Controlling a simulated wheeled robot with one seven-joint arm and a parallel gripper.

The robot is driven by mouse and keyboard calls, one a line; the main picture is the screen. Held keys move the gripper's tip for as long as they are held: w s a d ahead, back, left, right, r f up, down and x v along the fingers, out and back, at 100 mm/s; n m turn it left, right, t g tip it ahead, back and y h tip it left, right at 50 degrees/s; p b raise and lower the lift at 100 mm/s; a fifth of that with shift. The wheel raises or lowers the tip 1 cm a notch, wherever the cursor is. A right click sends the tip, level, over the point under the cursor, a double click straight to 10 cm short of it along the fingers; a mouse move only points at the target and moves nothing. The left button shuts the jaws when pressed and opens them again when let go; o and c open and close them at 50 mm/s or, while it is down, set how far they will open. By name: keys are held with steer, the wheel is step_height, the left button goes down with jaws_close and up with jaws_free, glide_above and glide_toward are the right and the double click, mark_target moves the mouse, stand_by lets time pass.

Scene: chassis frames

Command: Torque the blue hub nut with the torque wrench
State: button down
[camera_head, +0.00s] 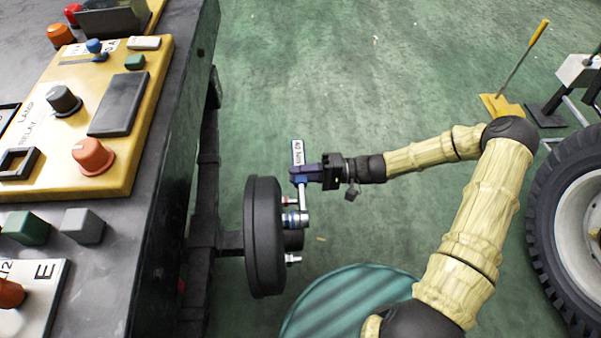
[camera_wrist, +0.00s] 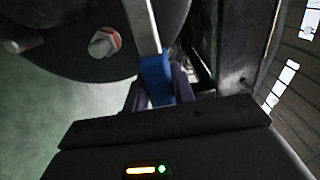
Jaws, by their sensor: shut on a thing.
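My gripper (camera_head: 306,174) is shut on the torque wrench (camera_head: 304,200), which carries a white label reading 40 Nm. In the wrist view my gripper (camera_wrist: 156,92) closes around the wrench's blue grip (camera_wrist: 155,72). The wrench's lower end meets the blue hub nut (camera_head: 291,219) on the face of the dark hub (camera_head: 263,238). I cannot tell from here how fully it is seated. A stud with a red-orange ring (camera_head: 288,201) shows above the blue nut, and a silver nut (camera_head: 292,259) below it. A ringed nut also shows in the wrist view (camera_wrist: 104,43).
A dark bench (camera_head: 160,215) with a yellow control panel (camera_head: 125,165) stands at the left. A teal ribbed round object (camera_head: 345,305) lies below the arm. A tyred wheel (camera_head: 560,220) and a yellow-handled tool (camera_head: 520,65) are at the right. Green floor behind is clear.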

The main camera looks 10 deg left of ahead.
steer(key=shift+s+a+p, duration=0.1)
steer(key=shift+a+p, duration=0.45)
steer(key=shift+p, duration=0.05)
stand_by(0.8)
stand_by(0.4)
steer(key=shift+s+f+m, duration=0.2)
steer(key=shift+f+m, duration=1.2)
steer(key=shift+f, duration=0.05)
steer(key=shift+f, duration=0.1)
steer(key=shift+s+d+f+m+p, duration=0.1)
steer(key=shift+s+f+m+p, duration=0.15)
steer(key=shift+f+m, duration=0.3)
steer(key=shift+r, duration=0.15)
steer(key=shift+w+r+n+p, duration=0.2)
steer(key=shift+r+n+p, duration=0.3)
steer(key=shift+r+n, duration=0.1)
steer(key=shift+w+r+n+p, duration=0.15)
steer(key=shift+r+n+p, duration=0.35)
steer(key=shift+r+n, duration=0.05)
